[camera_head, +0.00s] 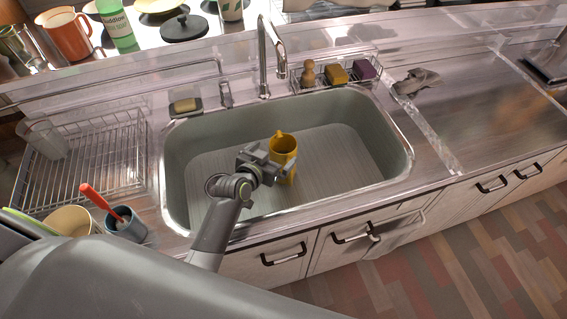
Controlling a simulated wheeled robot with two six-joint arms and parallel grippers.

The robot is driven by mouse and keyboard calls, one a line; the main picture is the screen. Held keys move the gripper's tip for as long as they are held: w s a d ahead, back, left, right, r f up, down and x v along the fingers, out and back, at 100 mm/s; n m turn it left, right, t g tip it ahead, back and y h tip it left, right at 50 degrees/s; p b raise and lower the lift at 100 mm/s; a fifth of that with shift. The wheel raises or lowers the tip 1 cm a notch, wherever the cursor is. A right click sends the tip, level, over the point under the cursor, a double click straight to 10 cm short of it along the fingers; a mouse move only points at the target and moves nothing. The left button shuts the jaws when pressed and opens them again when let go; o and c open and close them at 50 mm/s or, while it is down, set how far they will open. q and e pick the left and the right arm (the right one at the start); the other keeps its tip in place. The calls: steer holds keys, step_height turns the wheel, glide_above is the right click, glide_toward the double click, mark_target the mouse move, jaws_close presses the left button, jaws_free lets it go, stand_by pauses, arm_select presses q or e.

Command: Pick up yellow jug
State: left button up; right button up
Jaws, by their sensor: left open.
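The yellow jug (284,148) stands upright inside the sink basin (340,150), near its middle. My left gripper (262,160) is over the basin, right at the jug's left side, and covers part of its lower left. The gripper is open; I cannot tell whether a finger touches the jug or whether the jug is between the fingers. My right gripper is not in view.
A wire dish rack (105,150) stands left of the sink. A blue mug (125,222) with a red-handled utensil is at the front left. The faucet (264,60) and a sponge caddy (312,82) line the back. The right counter (490,90) is mostly clear.

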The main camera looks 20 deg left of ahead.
mark_target(288, 140)
arm_select(q)
steer(key=shift+p+x, duration=0.3)
steer(key=shift+x, duration=2.95)
steer(key=shift+d, duration=0.1)
steer(key=shift+s, duration=0.1)
steer(key=shift+f, duration=0.1)
steer(key=c, duration=1.9)
steer(key=shift+c, duration=0.9)
steer(key=shift+r, duration=0.3)
